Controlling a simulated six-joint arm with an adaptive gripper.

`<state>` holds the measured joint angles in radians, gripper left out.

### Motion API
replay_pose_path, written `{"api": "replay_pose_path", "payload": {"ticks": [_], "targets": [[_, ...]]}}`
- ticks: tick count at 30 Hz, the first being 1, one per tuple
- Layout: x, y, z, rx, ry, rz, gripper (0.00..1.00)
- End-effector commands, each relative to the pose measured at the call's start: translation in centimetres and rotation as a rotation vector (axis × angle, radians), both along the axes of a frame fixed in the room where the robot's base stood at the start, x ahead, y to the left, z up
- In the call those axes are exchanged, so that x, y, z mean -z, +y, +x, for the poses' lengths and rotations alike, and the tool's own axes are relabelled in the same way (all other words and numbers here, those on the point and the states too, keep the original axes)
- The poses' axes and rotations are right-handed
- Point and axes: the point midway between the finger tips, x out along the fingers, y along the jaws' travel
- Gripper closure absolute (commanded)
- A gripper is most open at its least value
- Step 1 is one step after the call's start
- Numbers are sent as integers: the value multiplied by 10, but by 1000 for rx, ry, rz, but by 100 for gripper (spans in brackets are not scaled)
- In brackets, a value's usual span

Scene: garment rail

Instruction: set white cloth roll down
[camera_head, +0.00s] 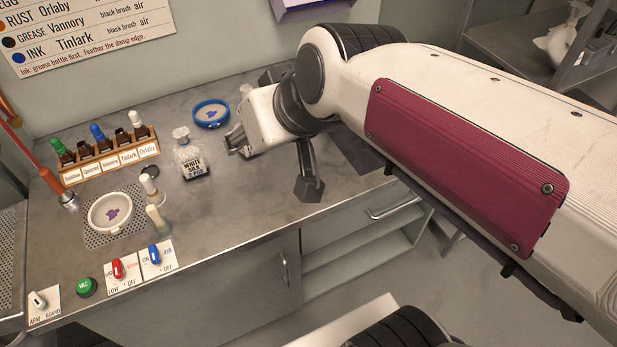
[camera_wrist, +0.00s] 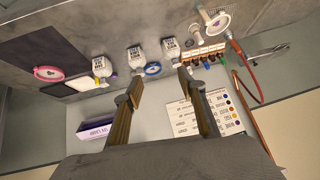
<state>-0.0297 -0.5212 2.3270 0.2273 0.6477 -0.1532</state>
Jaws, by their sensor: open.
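My gripper (camera_wrist: 160,92) is open in the wrist view, and nothing shows between its two fingers. In the head view it is at the back of the grey worktop, partly hidden by its own wrist. I cannot tell whether either is the white cloth roll. No other cloth roll can be made out.
A bottle with a label reading WHITE (camera_head: 191,157) stands left of my gripper, near a blue hoop (camera_head: 210,113). A wooden rack of bottles (camera_head: 112,162) is at the left. Switches (camera_head: 117,270) line the front edge. Bare worktop (camera_head: 240,200) lies in the middle.

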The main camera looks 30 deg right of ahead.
Motion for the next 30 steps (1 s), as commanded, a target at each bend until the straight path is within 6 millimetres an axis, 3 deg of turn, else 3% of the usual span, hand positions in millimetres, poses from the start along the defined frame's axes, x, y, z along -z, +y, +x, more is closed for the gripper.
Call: {"api": "replay_pose_path", "payload": {"ticks": [6, 12, 17, 30], "targets": [[33, -24, -68, 35, 111, -70, 60], [54, -41, -108, 71, 183, -118, 60], [61, -47, -119, 82, 205, -133, 60], [61, -46, -119, 82, 205, -133, 60]]}}
